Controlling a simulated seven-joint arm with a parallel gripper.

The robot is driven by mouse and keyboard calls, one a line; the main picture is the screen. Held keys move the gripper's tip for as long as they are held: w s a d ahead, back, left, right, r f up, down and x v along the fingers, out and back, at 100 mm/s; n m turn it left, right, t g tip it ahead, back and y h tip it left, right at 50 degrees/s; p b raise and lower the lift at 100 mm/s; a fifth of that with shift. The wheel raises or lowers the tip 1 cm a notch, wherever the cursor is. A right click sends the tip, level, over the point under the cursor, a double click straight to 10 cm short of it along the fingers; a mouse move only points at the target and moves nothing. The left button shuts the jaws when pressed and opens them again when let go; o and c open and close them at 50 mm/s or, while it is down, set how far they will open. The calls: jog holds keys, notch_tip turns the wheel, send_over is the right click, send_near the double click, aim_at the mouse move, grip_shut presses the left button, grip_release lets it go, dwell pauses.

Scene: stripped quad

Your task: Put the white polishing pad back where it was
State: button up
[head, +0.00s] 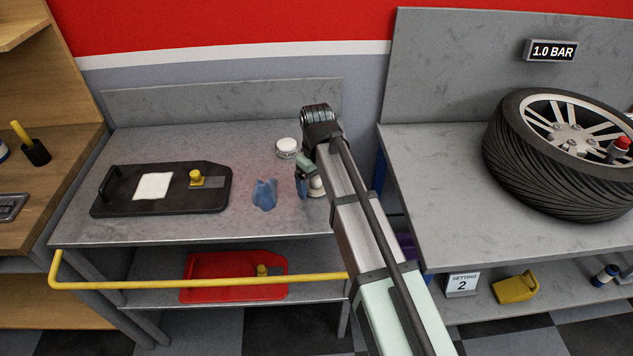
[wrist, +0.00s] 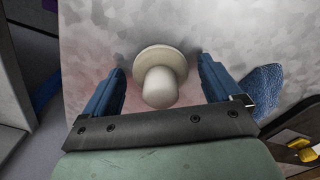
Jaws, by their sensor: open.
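A cream-white round pad with a knob handle (wrist: 160,88) stands upright on the grey bench. In the wrist view it lies between the two blue fingers of my gripper (wrist: 161,68), with a gap on each side. In the head view the same pad (head: 317,186) is partly hidden behind my gripper (head: 304,186) near the bench's right end. My gripper is open and holds nothing. A flat white square (head: 153,186) lies on a black tray (head: 108,210) at the left of the bench.
A blue crumpled cloth (head: 264,195) lies left of my gripper, and a white round tin (head: 287,148) stands behind. A yellow rail (head: 200,284) runs along the bench front, above a red tray (head: 212,293). A tyre (head: 540,170) lies on the right bench.

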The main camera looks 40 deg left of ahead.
jog(key=shift+r, duration=0.1)
notch_tip(320, 180, up, 12)
dwell(0.6)
jog(key=shift+w, duration=0.1)
dwell(0.4)
